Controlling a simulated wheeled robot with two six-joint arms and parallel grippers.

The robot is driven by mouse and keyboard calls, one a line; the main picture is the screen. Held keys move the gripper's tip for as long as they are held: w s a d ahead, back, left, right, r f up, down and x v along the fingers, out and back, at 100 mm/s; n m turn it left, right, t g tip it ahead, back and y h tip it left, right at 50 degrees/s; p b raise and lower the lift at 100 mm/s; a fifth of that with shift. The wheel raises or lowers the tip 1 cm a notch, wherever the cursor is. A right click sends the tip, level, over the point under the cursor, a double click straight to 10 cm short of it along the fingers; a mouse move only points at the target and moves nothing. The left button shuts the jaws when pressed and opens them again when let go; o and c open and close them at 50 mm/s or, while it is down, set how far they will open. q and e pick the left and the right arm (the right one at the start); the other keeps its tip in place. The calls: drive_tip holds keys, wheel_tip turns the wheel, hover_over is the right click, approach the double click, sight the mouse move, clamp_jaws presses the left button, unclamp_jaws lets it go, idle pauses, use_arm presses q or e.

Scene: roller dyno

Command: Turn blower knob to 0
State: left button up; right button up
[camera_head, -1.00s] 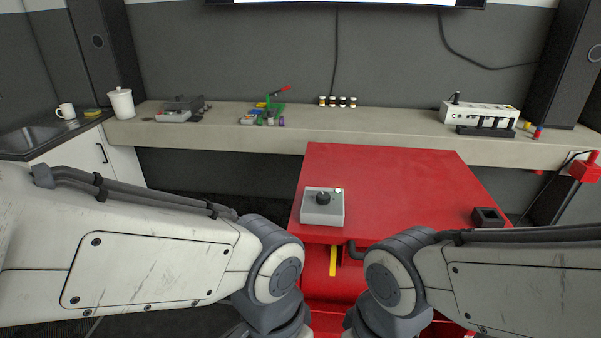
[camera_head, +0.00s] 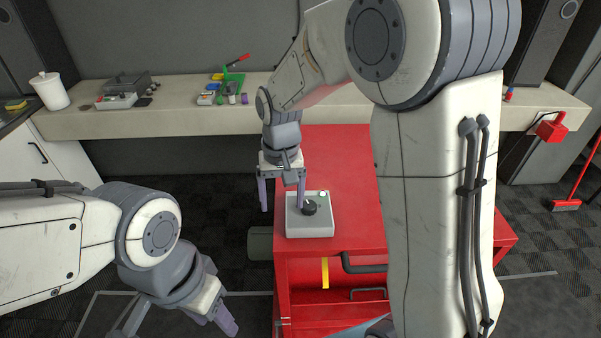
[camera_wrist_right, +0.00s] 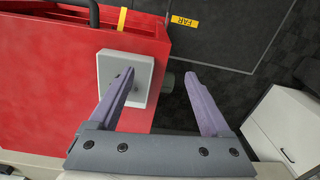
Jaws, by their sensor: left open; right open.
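The grey control box (camera_head: 318,228) stands on the red cabinet, near its front left corner. Its black round knob (camera_head: 309,208) is on top, with a small pale green light behind it to the right. The knob's pointer is too small to read. My right gripper (camera_head: 283,208) is open and points down at the box's left side. One finger is at the knob's left edge, touching or just above; the other hangs left of the cabinet. My left gripper (camera_head: 214,322) is open, low at the front left.
The red cabinet (camera_head: 345,150) has a dark pipe and a yellow strip on its front. Behind it runs a long bench (camera_head: 180,118) with tools and a white canister (camera_head: 51,91). My right arm hides much of the cabinet's right side.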

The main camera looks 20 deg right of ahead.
sight(309, 205)
drive_tip(key=w+d+m+p, duration=0.2)
drive_tip(key=w+d+m, duration=0.2)
drive_tip(key=w+d, duration=0.4)
drive_tip(key=f, duration=0.3)
drive_tip(key=f+p, duration=0.1)
drive_tip(key=f, duration=0.3)
drive_tip(key=s+f+p, duration=0.1)
drive_tip(key=f, duration=0.2)
drive_tip(key=shift+d+f, duration=0.35)
drive_tip(key=shift+d, duration=0.05)
use_arm(q)
wheel_tip(309, 205, up, 6)
drive_tip(key=shift+s+f, duration=0.1)
use_arm(e)
clamp_jaws()
